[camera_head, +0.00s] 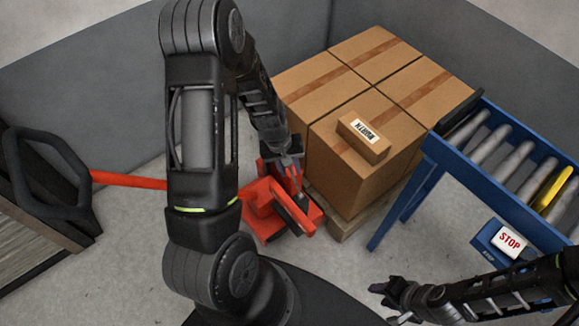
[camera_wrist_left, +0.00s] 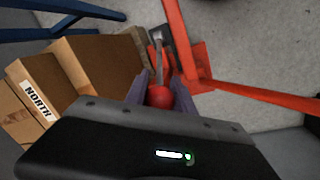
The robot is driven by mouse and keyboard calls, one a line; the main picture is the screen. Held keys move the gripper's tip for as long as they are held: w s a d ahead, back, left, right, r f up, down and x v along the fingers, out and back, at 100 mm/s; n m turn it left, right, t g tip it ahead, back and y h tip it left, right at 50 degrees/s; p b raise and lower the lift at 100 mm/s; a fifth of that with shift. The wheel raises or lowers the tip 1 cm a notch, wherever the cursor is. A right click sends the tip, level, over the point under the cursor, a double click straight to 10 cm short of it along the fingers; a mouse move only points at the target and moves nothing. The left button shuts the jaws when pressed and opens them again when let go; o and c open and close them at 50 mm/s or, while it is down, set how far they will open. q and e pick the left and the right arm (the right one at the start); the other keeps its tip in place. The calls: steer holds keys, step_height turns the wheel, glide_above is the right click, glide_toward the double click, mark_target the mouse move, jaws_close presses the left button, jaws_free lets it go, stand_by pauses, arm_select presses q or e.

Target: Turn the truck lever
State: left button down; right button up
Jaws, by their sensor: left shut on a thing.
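The red pallet truck (camera_head: 262,212) stands on the floor in front of the pallet of boxes. Its lever (camera_wrist_left: 158,50) has a grey shaft and a round red knob (camera_wrist_left: 159,97). My left gripper (camera_head: 290,170) reaches down over the truck; in the left wrist view its fingers (camera_wrist_left: 160,92) are shut on the knob, one on each side. In the head view the knob is hidden by the gripper. My right gripper (camera_head: 388,292) is at the lower right, away from the truck; its opening is too small and dark to read.
Large brown cartons (camera_head: 370,170) sit on a wooden pallet (camera_head: 345,222) right of the truck, with a small labelled box (camera_head: 363,137) on top. A blue roller conveyor (camera_head: 510,165) with a STOP sign (camera_head: 509,241) stands at right. A black looped handle (camera_head: 45,172) is at left.

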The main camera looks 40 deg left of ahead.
arm_select(q)
steer(key=shift+d+r, duration=0.25)
steer(key=shift+d, duration=0.05)
steer(key=shift+s+d+r+p, duration=0.2)
steer(key=shift+d+r+p, duration=0.05)
steer(key=shift+d, duration=0.4)
steer(key=shift+s+d+r+p, duration=0.2)
steer(key=shift+s+d+p, duration=0.05)
steer(key=shift+d, duration=0.4)
steer(key=shift+s+d+r+p, duration=0.2)
steer(key=shift+d+r+p, duration=0.05)
steer(key=shift+d, duration=0.4)
stand_by(0.4)
steer(key=c, duration=1.1)
jaws_free()
steer(key=shift+o, duration=0.2)
steer(key=shift+r, duration=0.1)
